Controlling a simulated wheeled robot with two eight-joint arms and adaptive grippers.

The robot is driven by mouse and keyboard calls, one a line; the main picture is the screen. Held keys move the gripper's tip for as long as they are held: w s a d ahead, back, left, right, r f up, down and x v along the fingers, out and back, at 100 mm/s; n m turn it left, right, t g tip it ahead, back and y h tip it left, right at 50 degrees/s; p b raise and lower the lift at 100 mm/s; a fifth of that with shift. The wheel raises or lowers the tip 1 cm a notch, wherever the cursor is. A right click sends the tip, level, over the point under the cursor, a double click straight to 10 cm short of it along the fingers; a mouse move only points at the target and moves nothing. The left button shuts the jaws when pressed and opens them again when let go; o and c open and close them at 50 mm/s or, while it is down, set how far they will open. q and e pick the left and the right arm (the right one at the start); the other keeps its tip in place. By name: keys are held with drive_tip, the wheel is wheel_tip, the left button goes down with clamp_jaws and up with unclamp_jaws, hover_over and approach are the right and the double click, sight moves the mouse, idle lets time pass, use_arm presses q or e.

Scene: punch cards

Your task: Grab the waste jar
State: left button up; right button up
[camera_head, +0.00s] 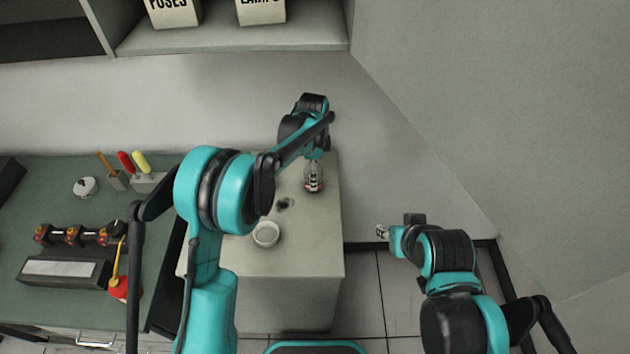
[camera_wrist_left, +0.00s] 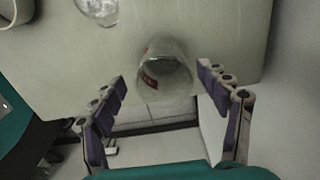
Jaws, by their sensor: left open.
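The waste jar (camera_head: 313,180), clear with a red and white label, stands on the pale cabinet top near its back right corner. In the left wrist view the clear jar (camera_wrist_left: 165,72) shows its round end and red marking between the fingers. My left gripper (camera_wrist_left: 161,79) is open, one finger on each side of the jar, with a visible gap on both sides. In the head view my left wrist hangs over the jar and hides its upper part. My right gripper (camera_head: 382,231) is low at the right, away from the jar; its fingers are too small to read.
A white bowl (camera_head: 266,236) and a small dark item (camera_head: 285,204) are on the cabinet top (camera_head: 310,255). Another clear glass object (camera_wrist_left: 98,10) is near the jar. A green bench (camera_head: 60,215) with tools is at left; a wall is behind.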

use_arm(q)
drive_tip(key=f, duration=0.3)
drive_tip(key=f+b, duration=0.1)
drive_tip(key=shift+w+f, duration=0.25)
drive_tip(key=shift+f, duration=0.1)
drive_tip(key=shift+r, duration=0.1)
drive_tip(key=c, duration=1.3)
